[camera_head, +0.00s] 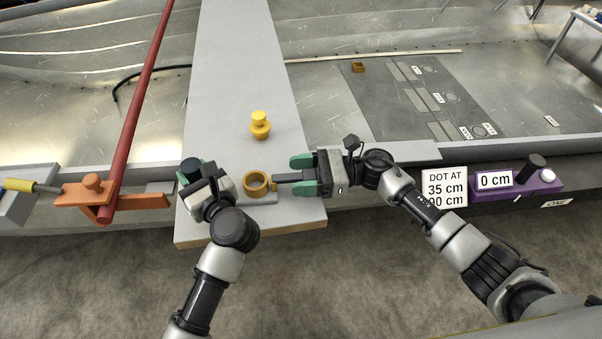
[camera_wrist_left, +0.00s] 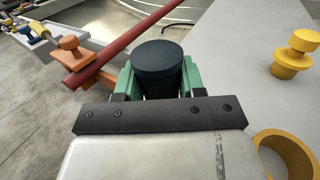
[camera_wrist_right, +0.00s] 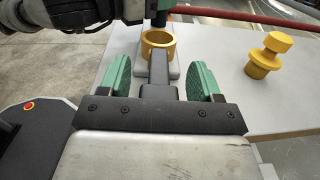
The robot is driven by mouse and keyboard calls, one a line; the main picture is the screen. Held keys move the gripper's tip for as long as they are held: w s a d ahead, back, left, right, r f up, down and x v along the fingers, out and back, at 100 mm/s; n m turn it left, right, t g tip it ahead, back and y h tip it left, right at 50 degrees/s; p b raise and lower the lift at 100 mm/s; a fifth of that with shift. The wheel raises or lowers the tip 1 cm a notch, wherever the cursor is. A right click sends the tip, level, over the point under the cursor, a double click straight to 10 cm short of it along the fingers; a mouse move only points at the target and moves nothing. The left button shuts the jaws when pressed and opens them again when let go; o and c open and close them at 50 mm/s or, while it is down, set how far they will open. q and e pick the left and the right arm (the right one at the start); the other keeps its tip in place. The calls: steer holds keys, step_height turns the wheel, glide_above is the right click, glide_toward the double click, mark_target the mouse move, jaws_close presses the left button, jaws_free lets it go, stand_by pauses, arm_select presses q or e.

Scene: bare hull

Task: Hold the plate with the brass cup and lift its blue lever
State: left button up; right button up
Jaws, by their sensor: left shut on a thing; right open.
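A brass-coloured cup or ring (camera_head: 255,183) stands on a small grey plate (camera_head: 264,198) near the front end of the board, and shows in the right wrist view (camera_wrist_right: 158,41). A dark grey bar (camera_head: 287,178) reaches right from beside the cup. My right gripper (camera_head: 301,176) is open, its green fingers on either side of the bar with gaps. My left gripper (camera_head: 192,168) is shut on a dark blue-black cylinder (camera_wrist_left: 157,64) left of the cup. The cylinder's base is hidden. I cannot tell which part is the blue lever.
The grey board (camera_head: 235,60) has a yellow knobbed piece (camera_head: 259,125) standing behind the cup. A red pole (camera_head: 138,105) with an orange clamp (camera_head: 92,190) lies left. A purple block (camera_head: 515,184) and a "DOT AT" sign (camera_head: 444,187) are at right. The board behind the yellow piece is clear.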

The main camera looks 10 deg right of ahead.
steer(key=shift+c, duration=0.5)
jaws_close()
